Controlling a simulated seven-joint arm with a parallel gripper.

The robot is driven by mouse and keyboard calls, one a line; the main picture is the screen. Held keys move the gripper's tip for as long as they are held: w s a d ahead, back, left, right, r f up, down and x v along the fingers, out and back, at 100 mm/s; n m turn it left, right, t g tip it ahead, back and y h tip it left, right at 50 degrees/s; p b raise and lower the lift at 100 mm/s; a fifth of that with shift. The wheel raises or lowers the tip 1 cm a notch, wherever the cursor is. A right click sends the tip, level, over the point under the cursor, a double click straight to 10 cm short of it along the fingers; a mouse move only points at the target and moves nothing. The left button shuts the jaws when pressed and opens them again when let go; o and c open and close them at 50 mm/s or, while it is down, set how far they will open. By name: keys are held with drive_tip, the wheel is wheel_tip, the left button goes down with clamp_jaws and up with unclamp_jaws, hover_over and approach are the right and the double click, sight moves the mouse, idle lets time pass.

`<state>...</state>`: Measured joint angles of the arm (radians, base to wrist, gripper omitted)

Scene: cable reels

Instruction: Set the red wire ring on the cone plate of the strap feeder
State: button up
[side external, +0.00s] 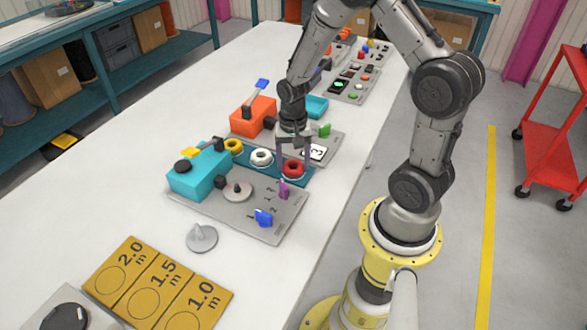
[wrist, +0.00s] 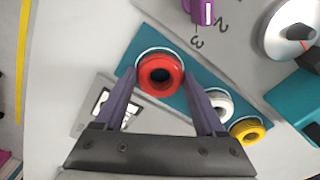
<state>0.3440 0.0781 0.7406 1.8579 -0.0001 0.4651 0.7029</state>
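The red wire ring (side external: 293,169) lies at the right end of a teal strip tray, in a round white-rimmed spot; it also shows in the wrist view (wrist: 160,75). A feeder with a teal box (side external: 199,176) stands on a grey panel. A round pale plate with a raised centre (side external: 237,190), apparently the cone plate, sits empty on that panel and shows in the wrist view (wrist: 289,30).
White (side external: 261,157) and yellow (side external: 233,146) rings share the teal tray (side external: 302,180). Purple (side external: 283,188) and blue (side external: 264,217) knobs rise from the panel. A loose grey cone-topped disc (side external: 201,237) and yellow length cards (side external: 160,289) lie nearer. An orange box (side external: 253,116) stands behind.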

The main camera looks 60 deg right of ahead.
drive_tip(key=c, duration=0.5)
drive_tip(key=shift+r, duration=3.8)
drive_tip(key=shift+c, duration=0.2)
drive_tip(key=w+a+n, duration=0.2)
drive_tip(key=w+a, duration=0.1)
drive_tip(key=a, duration=0.1)
drive_tip(key=w+a+n, duration=0.2)
drive_tip(key=w+a, duration=0.1)
drive_tip(key=a, duration=0.2)
drive_tip(key=w+a+r+n, duration=0.1)
drive_tip(key=w+a+n, duration=0.1)
drive_tip(key=w+a, duration=0.1)
drive_tip(key=shift+a, duration=0.65)
drive_tip(key=shift+a+f, duration=0.15)
drive_tip(key=shift+f, duration=2.05)
